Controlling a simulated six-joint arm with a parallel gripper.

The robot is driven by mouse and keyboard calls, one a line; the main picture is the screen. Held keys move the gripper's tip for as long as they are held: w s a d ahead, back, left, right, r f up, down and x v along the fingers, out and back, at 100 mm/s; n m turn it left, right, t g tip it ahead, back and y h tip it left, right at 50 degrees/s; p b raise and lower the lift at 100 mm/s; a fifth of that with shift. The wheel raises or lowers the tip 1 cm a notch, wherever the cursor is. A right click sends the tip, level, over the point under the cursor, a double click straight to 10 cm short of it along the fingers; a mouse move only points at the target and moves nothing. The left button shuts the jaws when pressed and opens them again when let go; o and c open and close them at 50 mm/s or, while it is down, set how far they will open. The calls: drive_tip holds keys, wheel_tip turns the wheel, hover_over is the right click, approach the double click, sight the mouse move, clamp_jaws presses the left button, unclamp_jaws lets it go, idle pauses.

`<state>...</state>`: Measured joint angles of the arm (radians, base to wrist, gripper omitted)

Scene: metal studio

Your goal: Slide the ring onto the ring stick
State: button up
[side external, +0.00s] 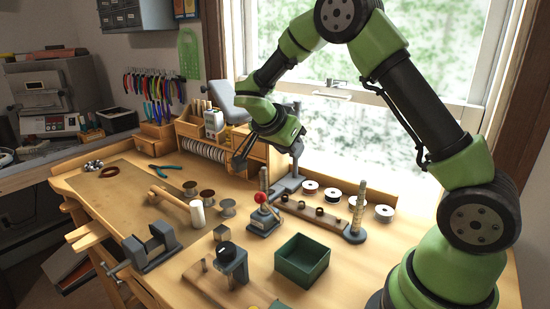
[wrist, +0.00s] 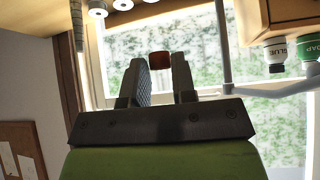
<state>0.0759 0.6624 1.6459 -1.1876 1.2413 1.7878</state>
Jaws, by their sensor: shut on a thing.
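My gripper (side external: 238,160) hangs over the back of the bench, in front of the wooden drawer unit. In the wrist view its two fingers (wrist: 159,72) are shut on a small reddish-brown ring (wrist: 159,60) at their tips. The ring is too small to make out in the side view. The ring stick (side external: 359,208) looks like the upright, tapered, banded rod on a dark base at the right of the bench, well apart from my gripper. An upright rod (wrist: 77,25), possibly the same stick, shows at the upper left of the wrist view.
A wooden strip (side external: 335,221) with several small rings lies left of the stick. White-topped spools (side external: 384,212) stand behind. A red-knobbed tool (side external: 262,212), a lamp arm (side external: 292,170) and a green open box (side external: 302,262) are nearby. A hammer (side external: 178,200) and clamps crowd the left.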

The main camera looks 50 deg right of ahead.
drive_tip(key=s+d+r+m+g+y, duration=0.1)
drive_tip(key=s+d+m+g+y, duration=0.2)
drive_tip(key=s, duration=0.4)
drive_tip(key=s+d+r+m+g, duration=0.1)
drive_tip(key=s+d+m+g, duration=0.15)
drive_tip(key=s+m, duration=0.4)
drive_tip(key=shift+n, duration=0.45)
drive_tip(key=shift+s+f, duration=0.2)
drive_tip(key=shift+f, duration=2.05)
drive_tip(key=shift+f, duration=0.15)
drive_tip(key=shift+f, duration=0.3)
drive_tip(key=shift+f, duration=1.2)
drive_tip(key=o, duration=0.9)
drive_tip(key=shift+c, duration=0.2)
